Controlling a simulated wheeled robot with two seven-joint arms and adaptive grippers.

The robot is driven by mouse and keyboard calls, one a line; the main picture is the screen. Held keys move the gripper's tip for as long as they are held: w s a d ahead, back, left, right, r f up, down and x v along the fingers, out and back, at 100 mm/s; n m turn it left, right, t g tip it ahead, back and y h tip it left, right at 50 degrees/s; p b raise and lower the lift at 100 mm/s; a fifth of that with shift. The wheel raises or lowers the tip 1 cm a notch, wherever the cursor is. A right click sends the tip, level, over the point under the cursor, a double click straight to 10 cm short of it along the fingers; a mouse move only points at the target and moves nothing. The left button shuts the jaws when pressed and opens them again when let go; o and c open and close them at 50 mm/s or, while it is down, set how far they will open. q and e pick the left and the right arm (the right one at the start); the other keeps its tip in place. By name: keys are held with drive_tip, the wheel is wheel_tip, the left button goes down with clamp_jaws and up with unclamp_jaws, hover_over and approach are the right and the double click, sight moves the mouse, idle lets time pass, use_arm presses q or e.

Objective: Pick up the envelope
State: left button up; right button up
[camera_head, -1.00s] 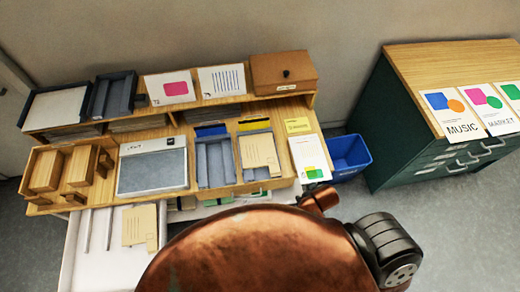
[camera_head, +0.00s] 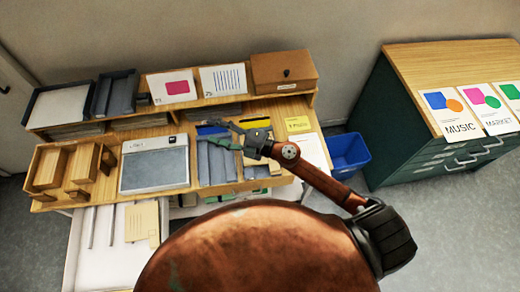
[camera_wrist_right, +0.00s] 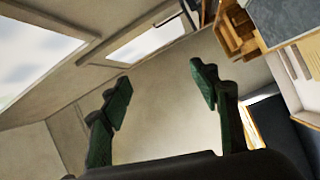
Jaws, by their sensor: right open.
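A tan envelope (camera_head: 142,221) lies in the white open drawer (camera_head: 98,262) at the lower left of the desk in the head view. Another tan envelope, seen earlier in the right grey tray on the desk, is now mostly hidden behind my right gripper. My right gripper (camera_head: 226,134) is over the grey trays (camera_head: 205,165), its green fingers pointing left, open and holding nothing. The right wrist view shows its two fingers (camera_wrist_right: 160,90) spread apart with only wall and furniture beyond. My left gripper is not in view.
A wooden box of compartments (camera_head: 68,172) and a flat scale-like device (camera_head: 154,168) stand left of the trays. A shelf behind carries cards and a brown box (camera_head: 284,71). A blue bin (camera_head: 347,154) and green cabinet (camera_head: 420,120) stand to the right.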

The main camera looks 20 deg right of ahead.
drive_tip(key=s+a+f+n+g, duration=0.3)
drive_tip(key=f+n+g, duration=0.1)
drive_tip(key=f+g, duration=0.1)
drive_tip(key=n+g+h, duration=0.5)
drive_tip(key=g+h, duration=0.2)
drive_tip(key=h, duration=0.6)
hover_over(276, 170)
drive_tip(key=f, duration=1)
drive_tip(key=f+p, duration=0.1)
drive_tip(key=f, duration=0.8)
drive_tip(key=shift+w+a+f, duration=0.2)
drive_tip(key=shift+f, duration=0.2)
drive_tip(key=shift+m+h, duration=0.3)
drive_tip(key=f, duration=0.3)
drive_tip(key=f+p, duration=0.1)
drive_tip(key=f, duration=0.2)
drive_tip(key=shift+s+d+f, duration=0.1)
drive_tip(key=shift+s+f, duration=0.1)
drive_tip(key=shift+f, duration=0.7)
drive_tip(key=shift+c, duration=0.5)
